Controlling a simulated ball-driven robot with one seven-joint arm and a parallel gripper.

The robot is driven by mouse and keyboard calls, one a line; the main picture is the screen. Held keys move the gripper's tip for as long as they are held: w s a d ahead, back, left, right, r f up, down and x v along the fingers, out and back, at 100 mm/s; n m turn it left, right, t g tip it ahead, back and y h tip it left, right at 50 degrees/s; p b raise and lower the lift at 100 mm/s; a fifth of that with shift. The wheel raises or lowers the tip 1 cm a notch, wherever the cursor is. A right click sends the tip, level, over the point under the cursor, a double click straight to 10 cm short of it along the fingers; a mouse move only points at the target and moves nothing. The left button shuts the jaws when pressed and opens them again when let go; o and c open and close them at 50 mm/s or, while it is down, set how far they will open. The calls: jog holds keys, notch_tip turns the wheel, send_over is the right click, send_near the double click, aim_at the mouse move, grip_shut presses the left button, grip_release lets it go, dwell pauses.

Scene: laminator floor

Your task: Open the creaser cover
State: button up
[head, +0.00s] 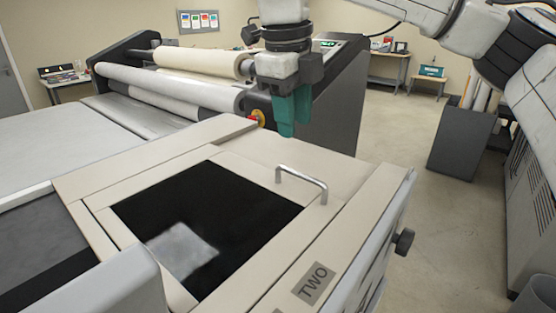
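The creaser cover (95,208) is a beige framed panel with a dark window and lies flat on the beige machine in the head view. A pale patch shows in the window's lower left. A metal bar handle (306,176) stands up near the cover's far right corner. My gripper (287,134) has teal fingers pointing down, behind and above the handle in the picture. It appears apart from the handle, and nothing shows in it. The fingers overlap from this angle, so their gap is hidden.
A label "TWO" (314,284) and a dark knob (404,241) are on the machine's near right side. Large rollers (170,86) and a red-yellow stop button (257,117) lie behind. A dark bin (461,143) stands right; floor (425,205) between is clear.

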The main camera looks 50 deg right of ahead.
aim_at(300, 175)
jog(key=f, duration=0.3)
jog(key=d+f+p, duration=0.1)
jog(key=f, duration=0.3)
jog(key=d+f+p, duration=0.1)
jog(key=f, duration=0.2)
jog(key=shift+d+f, duration=0.2)
jog(key=shift+f, duration=0.05)
jog(key=shift+c, duration=0.2)
grip_shut()
